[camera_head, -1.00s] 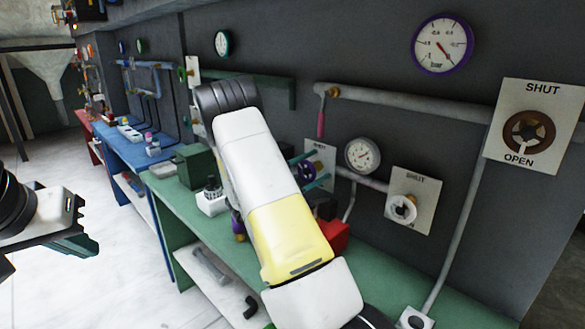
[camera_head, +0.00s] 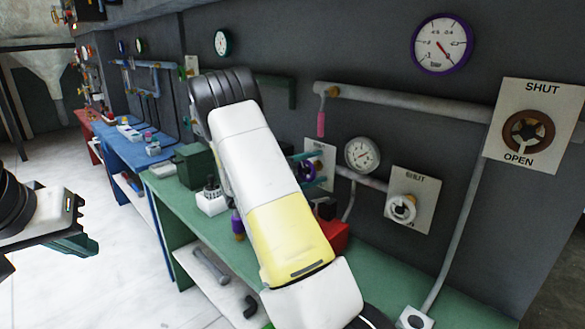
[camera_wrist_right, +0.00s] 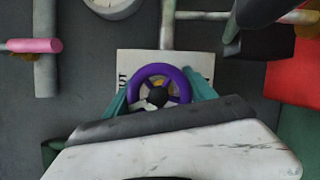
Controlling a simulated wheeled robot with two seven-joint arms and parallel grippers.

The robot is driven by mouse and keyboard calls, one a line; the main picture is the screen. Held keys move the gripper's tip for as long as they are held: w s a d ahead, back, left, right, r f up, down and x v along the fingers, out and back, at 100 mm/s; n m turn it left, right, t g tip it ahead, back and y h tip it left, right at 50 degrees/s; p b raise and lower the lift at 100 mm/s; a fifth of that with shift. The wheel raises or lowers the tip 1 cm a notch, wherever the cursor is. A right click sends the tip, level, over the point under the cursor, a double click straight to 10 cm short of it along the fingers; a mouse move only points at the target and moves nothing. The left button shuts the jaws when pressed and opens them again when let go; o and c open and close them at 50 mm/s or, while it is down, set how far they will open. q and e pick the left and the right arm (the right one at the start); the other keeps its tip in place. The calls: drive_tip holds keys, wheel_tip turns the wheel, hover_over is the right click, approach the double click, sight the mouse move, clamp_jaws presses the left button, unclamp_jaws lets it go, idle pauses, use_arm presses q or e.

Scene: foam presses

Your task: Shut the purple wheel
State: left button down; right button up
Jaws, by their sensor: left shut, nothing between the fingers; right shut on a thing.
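The purple wheel (camera_wrist_right: 158,69) is mounted on a white plate (camera_wrist_right: 124,62) on the wall. In the head view the purple wheel (camera_head: 308,171) is small and partly hidden by my right arm and fingers. My right gripper (camera_wrist_right: 160,88) has its teal fingers on both sides of the wheel and is shut on it; it also shows in the head view (camera_head: 312,170). The plate's lettering is mostly covered, so I cannot read the wheel's setting. My left gripper (camera_head: 82,244) is shut and empty at the left edge, away from the bench.
A white wheel (camera_head: 402,209) and a brown wheel (camera_head: 528,134) sit on SHUT/OPEN plates to the right. A pink handle (camera_head: 321,124) hangs from a pipe above. A red box (camera_head: 334,237) and a dark green box (camera_head: 190,165) stand on the green bench (camera_head: 160,188).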

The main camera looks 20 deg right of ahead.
sight(303, 170)
drive_tip(key=m, duration=0.1)
drive_tip(key=m+y, duration=0.1)
drive_tip(key=m, duration=0.1)
drive_tip(key=m+y, duration=0.1)
drive_tip(key=shift+a+f+m, duration=0.1)
drive_tip(key=shift+f+m, duration=0.15)
drive_tip(key=shift+m, duration=0.15)
idle(0.4)
drive_tip(key=o, duration=1.4)
drive_tip(key=a, duration=0.7)
drive_tip(key=shift+a+r, duration=0.35)
drive_tip(key=shift+a, duration=0.05)
